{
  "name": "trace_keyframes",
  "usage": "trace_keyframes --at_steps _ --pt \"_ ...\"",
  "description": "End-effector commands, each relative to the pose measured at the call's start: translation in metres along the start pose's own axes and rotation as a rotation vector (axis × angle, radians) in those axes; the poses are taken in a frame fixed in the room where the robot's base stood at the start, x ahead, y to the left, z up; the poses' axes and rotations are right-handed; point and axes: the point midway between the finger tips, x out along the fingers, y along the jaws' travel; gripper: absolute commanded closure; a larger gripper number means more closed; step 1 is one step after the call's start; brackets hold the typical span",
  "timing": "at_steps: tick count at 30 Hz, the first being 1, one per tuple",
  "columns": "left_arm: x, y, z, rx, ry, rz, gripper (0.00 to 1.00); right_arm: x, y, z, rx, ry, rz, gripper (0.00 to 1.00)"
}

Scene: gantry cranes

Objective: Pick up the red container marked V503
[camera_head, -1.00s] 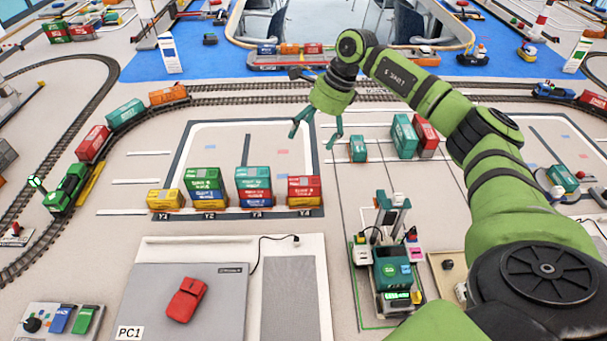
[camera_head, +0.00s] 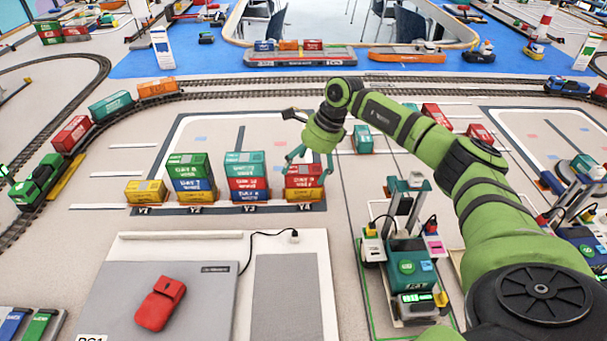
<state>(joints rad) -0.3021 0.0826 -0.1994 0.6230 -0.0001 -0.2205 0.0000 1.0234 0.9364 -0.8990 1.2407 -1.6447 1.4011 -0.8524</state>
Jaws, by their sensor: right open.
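Other red containers are on the train (camera_head: 72,133) and in the yard at right (camera_head: 480,133). My left gripper is out of view.
To the left stand a teal-topped stack (camera_head: 245,158), a green-topped stack (camera_head: 188,160) and a single yellow container (camera_head: 146,191). A small crane (camera_head: 408,215) stands to the right.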

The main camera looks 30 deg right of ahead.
Motion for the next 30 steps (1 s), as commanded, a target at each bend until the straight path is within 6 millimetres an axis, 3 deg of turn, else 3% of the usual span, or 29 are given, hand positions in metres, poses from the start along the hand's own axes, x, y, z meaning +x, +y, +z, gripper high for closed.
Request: trace_keyframes --at_steps 6,13,14,18,19,30 --pt "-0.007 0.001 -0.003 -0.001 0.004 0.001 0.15 0.026 0.0 0.0 0.001 0.0 0.001 0.09" --pt "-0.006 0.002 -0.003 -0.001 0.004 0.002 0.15 0.028 0.0 0.0 0.0 0.0 0.0 0.09" --pt "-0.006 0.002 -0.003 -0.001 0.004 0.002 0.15 0.028 0.0 0.0 0.0 0.0 0.0 0.13" --pt "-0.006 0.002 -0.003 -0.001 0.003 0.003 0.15 0.028 0.0 0.0 0.0 0.0 0.0 0.69" --pt "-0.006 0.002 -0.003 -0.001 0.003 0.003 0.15 0.028 0.0 0.0 0.0 0.0 0.0 0.74" --pt "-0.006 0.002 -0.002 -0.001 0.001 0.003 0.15 0.028 0.0 0.0 -0.001 0.0 0.001 0.74"
